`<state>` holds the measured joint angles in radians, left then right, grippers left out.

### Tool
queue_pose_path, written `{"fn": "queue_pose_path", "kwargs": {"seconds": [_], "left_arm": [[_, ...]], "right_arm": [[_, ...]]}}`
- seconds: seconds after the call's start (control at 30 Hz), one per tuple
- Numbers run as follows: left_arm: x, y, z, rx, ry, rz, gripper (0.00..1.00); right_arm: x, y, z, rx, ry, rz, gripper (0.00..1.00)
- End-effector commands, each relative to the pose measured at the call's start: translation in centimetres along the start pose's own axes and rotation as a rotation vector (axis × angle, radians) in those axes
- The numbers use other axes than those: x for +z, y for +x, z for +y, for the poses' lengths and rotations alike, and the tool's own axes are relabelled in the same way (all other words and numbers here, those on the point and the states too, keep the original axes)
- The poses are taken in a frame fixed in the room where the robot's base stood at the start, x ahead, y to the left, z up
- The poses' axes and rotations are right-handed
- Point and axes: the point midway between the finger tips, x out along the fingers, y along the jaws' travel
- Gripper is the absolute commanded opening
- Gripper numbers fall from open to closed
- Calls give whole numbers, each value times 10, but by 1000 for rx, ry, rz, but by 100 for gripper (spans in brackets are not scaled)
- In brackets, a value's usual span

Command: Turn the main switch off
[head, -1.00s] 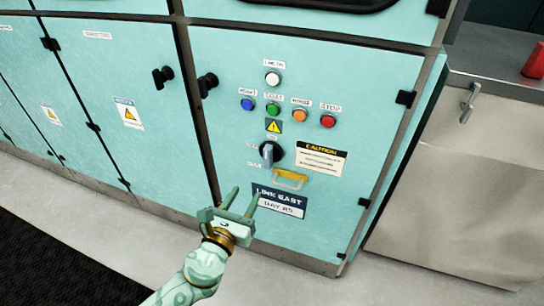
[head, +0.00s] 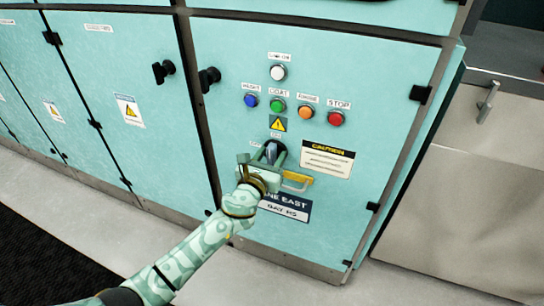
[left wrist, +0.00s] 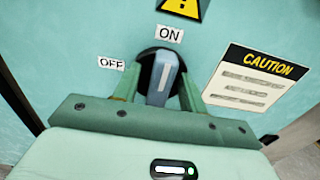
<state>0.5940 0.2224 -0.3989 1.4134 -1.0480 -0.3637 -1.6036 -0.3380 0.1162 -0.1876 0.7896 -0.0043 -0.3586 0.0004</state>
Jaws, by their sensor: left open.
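The main switch (head: 271,151) is a rotary knob with a black round base and a grey handle on the turquoise cabinet door. In the left wrist view the switch handle (left wrist: 163,76) stands nearly upright, pointing at the ON label (left wrist: 170,34); the OFF label (left wrist: 111,64) is to its left. My left gripper (head: 262,155) is open in front of the switch. In the left wrist view its fingers (left wrist: 159,72) stand to the left and right of the handle, with gaps visible; contact cannot be told. My right gripper is not in view.
Above the switch are a white button (head: 278,73) and blue, green, orange and red buttons (head: 336,118). A yellow bracket (head: 298,181) sits just below and right of the switch, partly behind my gripper. A caution sign (head: 327,159) is on the right. Black door handles (head: 208,79) stick out at upper left.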

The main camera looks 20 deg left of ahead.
Motion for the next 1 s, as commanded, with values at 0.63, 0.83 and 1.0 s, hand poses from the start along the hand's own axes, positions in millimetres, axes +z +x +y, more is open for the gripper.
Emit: {"fn": "queue_pose_path", "kwargs": {"seconds": [0.63, 0.83, 1.0], "left_arm": [[0, 0, 0, 0, -11, -1, 0], [0, 0, 0, 1, -74, 0, 0], [0, 0, 1, 0, -185, 0, 0]], "right_arm": [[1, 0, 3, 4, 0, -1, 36], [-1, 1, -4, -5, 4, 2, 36], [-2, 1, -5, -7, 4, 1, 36]]}}
